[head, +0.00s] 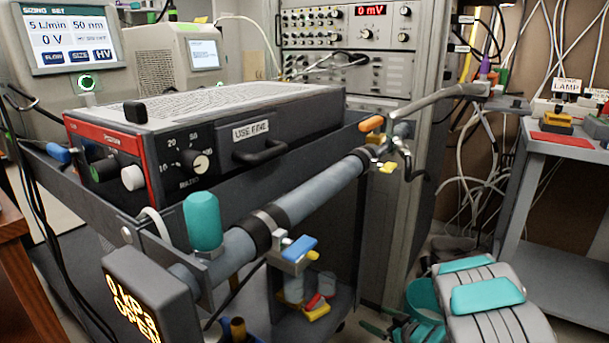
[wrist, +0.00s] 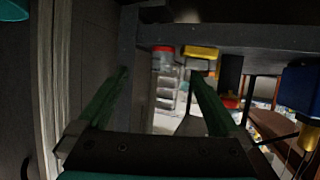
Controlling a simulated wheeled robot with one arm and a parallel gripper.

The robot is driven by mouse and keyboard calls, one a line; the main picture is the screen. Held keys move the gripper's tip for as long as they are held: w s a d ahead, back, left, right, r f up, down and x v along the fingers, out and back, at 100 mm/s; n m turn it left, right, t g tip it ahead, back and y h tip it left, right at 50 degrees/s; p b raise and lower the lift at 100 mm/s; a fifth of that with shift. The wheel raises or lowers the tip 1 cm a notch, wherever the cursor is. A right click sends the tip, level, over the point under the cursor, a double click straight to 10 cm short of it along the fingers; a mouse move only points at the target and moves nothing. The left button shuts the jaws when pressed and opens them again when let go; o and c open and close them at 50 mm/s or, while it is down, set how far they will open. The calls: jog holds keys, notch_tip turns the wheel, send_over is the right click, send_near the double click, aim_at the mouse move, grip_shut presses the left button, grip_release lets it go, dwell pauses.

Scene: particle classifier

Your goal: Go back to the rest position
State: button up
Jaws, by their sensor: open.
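My gripper (wrist: 159,76) shows in the wrist view as two dark green fingers spread apart, with nothing between them. Beyond the fingers are a clear container with a red top (wrist: 163,55) and a yellow piece (wrist: 201,52), under a grey beam; neither is touched as far as I can tell. In the head view my grey and teal arm is at the bottom right, folded low. My gripper's end there is near the bottom edge and mostly hidden behind the arm.
A cart (head: 65,185) carries a red-and-black instrument (head: 108,160). A grey pipe (head: 310,195) with a teal cap (head: 203,222) and a blue-handled valve (head: 299,248) runs along its side. A shelf table (head: 560,147) stands at right; cables hang behind. Floor shows between cart and arm.

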jog(key=d+r+m+g+h+p, duration=0.1)
jog(key=d+r+m+h+p, duration=0.1)
jog(key=d+r+h, duration=0.7)
jog(key=s+d+r+m+g+h+p, duration=0.1)
jog(key=s+d+r, duration=0.1)
jog(key=s+r, duration=0.3)
jog(key=s+d+r+m+g+h, duration=0.1)
jog(key=s+d+r+m+g, duration=0.15)
jog(key=r, duration=0.35)
jog(key=s+a+r+g+y+p, duration=0.1)
jog(key=s+a, duration=0.5)
jog(key=s, duration=0.7)
jog(key=s+a+r+m+g+y+p, duration=0.1)
jog(key=s+a+r+g, duration=0.3)
jog(key=s, duration=0.9)
jog(key=s+a+r+g+y+p, duration=0.1)
jog(key=s+a+r+g, duration=0.2)
jog(key=s+a, duration=0.7)
notch_tip(320, 180, up, 2)
jog(key=s, duration=0.2)
jog(key=shift+s+y, duration=0.4)
jog(key=shift+r, duration=0.1)
